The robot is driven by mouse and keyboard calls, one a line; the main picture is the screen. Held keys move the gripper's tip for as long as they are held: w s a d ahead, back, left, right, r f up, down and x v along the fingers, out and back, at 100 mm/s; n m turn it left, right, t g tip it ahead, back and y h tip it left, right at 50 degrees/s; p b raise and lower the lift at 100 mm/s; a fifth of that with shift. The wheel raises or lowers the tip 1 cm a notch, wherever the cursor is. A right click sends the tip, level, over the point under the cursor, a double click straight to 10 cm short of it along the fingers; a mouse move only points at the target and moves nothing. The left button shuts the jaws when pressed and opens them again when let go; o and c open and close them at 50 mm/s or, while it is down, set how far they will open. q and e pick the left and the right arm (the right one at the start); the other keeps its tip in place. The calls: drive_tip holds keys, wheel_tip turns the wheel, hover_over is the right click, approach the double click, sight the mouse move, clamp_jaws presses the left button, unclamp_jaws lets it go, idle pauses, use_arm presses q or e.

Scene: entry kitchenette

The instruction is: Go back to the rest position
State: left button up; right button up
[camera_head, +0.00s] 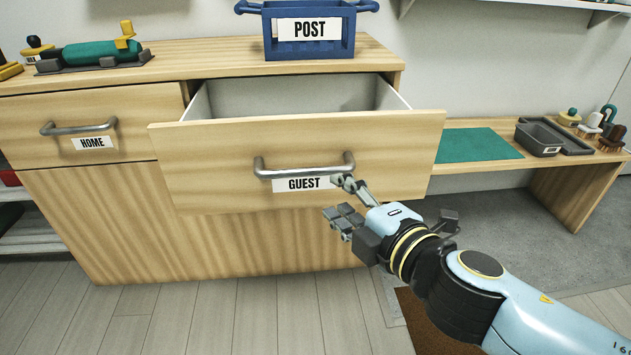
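My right gripper (339,199) is in front of the GUEST drawer (220,165), just below the right end of its metal handle (305,169). Its fingers are spread and nothing shows between them. One finger overlaps the handle's right end in the picture; I cannot tell whether it touches. The GUEST drawer is pulled out, and the part of its inside that shows looks empty. My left gripper is not in view.
The HOME drawer (30,118) at left is shut. A blue POST basket (345,40) stands on the cabinet top. A low bench (575,185) at right carries a green mat (475,145), a grey tray (540,138) and brushes. Floor (200,320) in front of the cabinet is clear.

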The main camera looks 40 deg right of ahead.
drive_tip(key=s+d+f+m+g+p, duration=0.1)
drive_tip(key=s+f+m+g+p, duration=0.3)
drive_tip(key=f, duration=0.8)
drive_tip(key=s+d+f+m+g+p, duration=0.1)
drive_tip(key=s+f+m+g+p, duration=0.3)
drive_tip(key=f, duration=0.8)
drive_tip(key=s+f+m+g, duration=0.3)
drive_tip(key=s+f, duration=0.4)
drive_tip(key=s, duration=0.8)
drive_tip(key=s+f+m+g+y, duration=0.1)
drive_tip(key=s+f+m+g, duration=0.3)
drive_tip(key=s, duration=1.1)
wheel_tip(320, 180, down, 3)
drive_tip(key=shift+s+a+f+y+b, duration=0.1)
drive_tip(key=shift+s+a+y+b, duration=0.2)
drive_tip(key=shift+b, duration=0.15)
